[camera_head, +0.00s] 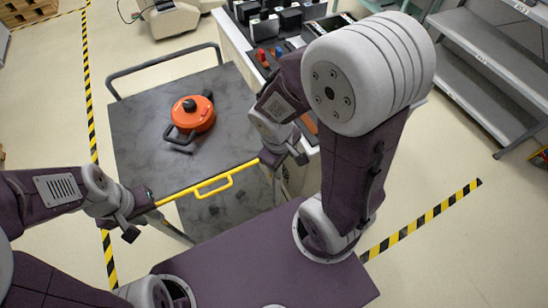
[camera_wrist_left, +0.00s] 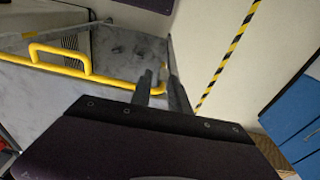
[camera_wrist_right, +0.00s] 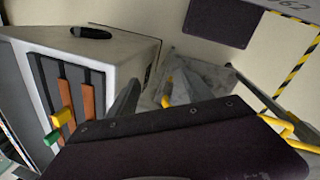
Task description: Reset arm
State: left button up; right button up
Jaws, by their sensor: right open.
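A cart with a grey marbled top (camera_head: 135,115) stands ahead of me. A yellow bar with a raised loop handle (camera_head: 215,186) runs along its near side. It also shows in the left wrist view (camera_wrist_left: 58,50) and the right wrist view (camera_wrist_right: 283,128). My left gripper (camera_head: 143,212) is at the bar's left end. The bar's end shows between its fingers in the left wrist view, but whether they grip it is unclear. My right gripper (camera_head: 280,162) is open at the bar's right end. An orange pot with a dark handle (camera_head: 197,113) sits on the cart.
A cabinet with dark items on top (camera_head: 275,25) stands right of the cart. It shows close on the left of the right wrist view (camera_wrist_right: 105,55). Grey shelves (camera_head: 485,60) stand at the far right. Floor is clear left of the cart, beyond the striped tape (camera_head: 91,120).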

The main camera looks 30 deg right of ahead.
jog(key=r+m+p, duration=0.1)
jog(key=w+a+r+m+y+p, duration=0.1)
jog(key=r+m, duration=0.1)
jog(key=a+r+m+t+y+p, duration=0.1)
jog(key=r+m+p, duration=0.1)
jog(key=shift+w+a, duration=0.15)
jog(key=shift+w, duration=0.15)
dwell(1.0)
